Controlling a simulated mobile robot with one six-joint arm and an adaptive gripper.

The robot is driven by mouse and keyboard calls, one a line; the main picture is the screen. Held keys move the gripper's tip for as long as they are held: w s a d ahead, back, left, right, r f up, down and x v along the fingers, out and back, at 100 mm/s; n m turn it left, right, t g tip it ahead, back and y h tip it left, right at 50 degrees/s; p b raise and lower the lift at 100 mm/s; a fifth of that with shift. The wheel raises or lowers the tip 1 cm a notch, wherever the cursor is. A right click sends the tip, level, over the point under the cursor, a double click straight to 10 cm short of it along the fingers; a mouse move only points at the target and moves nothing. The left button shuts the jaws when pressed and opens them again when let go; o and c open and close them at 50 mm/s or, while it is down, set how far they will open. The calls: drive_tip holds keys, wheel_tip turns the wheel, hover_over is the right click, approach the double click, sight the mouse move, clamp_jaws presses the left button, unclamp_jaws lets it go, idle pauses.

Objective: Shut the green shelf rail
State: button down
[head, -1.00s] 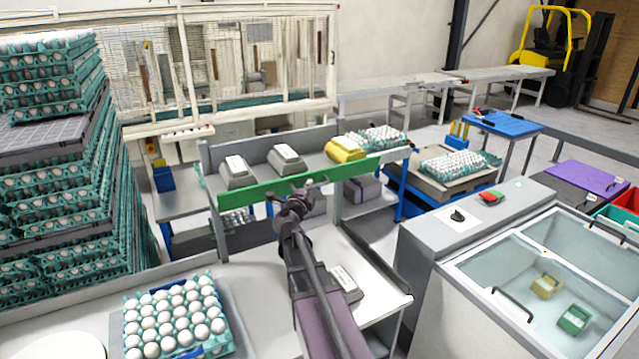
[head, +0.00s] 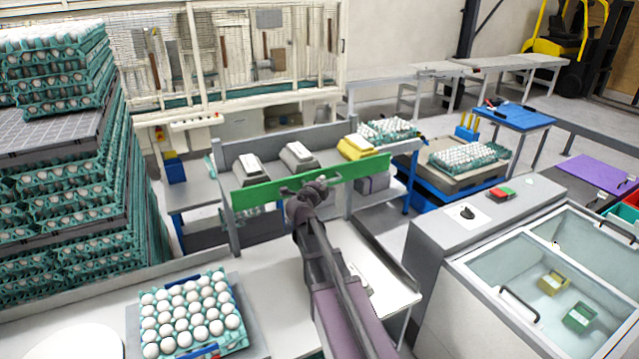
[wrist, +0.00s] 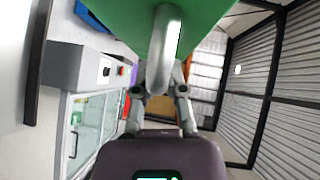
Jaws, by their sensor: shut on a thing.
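The green shelf rail (head: 262,194) runs along the front edge of the upper shelf (head: 238,158), below several small boxes. In the wrist view the rail's green face (wrist: 200,15) fills the top, with a pale rounded handle (wrist: 167,40) standing out from it. My gripper (head: 318,186) is at the rail's middle in the head view. In the wrist view my gripper (wrist: 160,88) is shut on the handle, one finger on each side. The exact contact is partly hidden by the handle.
An egg tray (head: 190,312) sits on the near table, left of my arm. A glass-topped chest (head: 480,225) stands at the right. Tall egg-tray stacks (head: 60,235) stand at the left. Open floor shows behind the chest.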

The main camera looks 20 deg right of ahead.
drive_tip(key=shift+s+d, duration=0.1)
drive_tip(key=shift+d, duration=0.1)
drive_tip(key=c, duration=0.7)
unclamp_jaws()
drive_tip(key=shift+s+d, duration=0.1)
drive_tip(key=shift+a, duration=0.3)
